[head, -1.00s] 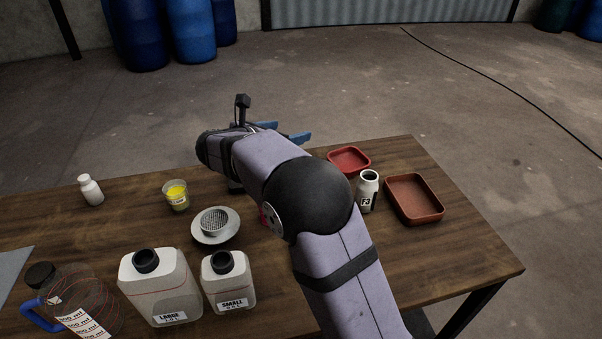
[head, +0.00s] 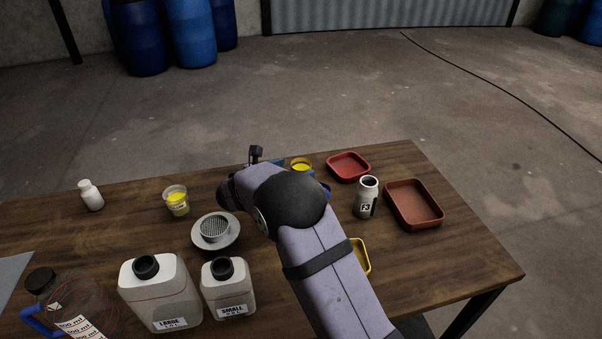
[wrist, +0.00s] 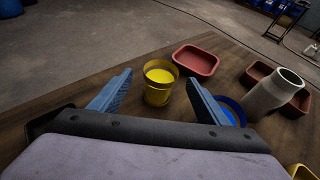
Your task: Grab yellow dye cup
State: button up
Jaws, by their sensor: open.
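A yellow cup (wrist: 159,88) holding yellow dye stands upright on the table in the wrist view. It sits between and slightly beyond the blue fingers of my gripper (wrist: 159,78), which is open and empty. In the head view the rim of this yellow cup (head: 301,164) shows just behind my arm; its lower part is hidden. My gripper (head: 301,177) is mostly hidden by my arm there, with only bits of blue finger showing. A second, clear cup with yellow contents (head: 176,202) stands farther left.
A blue dish (wrist: 232,108) lies by the right finger. A strainer (head: 215,232) and jugs (head: 162,292) stand to the left.

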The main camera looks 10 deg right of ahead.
jog(key=shift+p+x, duration=0.45)
jog(key=shift+x, duration=2.15)
jog(key=shift+r, duration=0.15)
jog(key=c, duration=1.3)
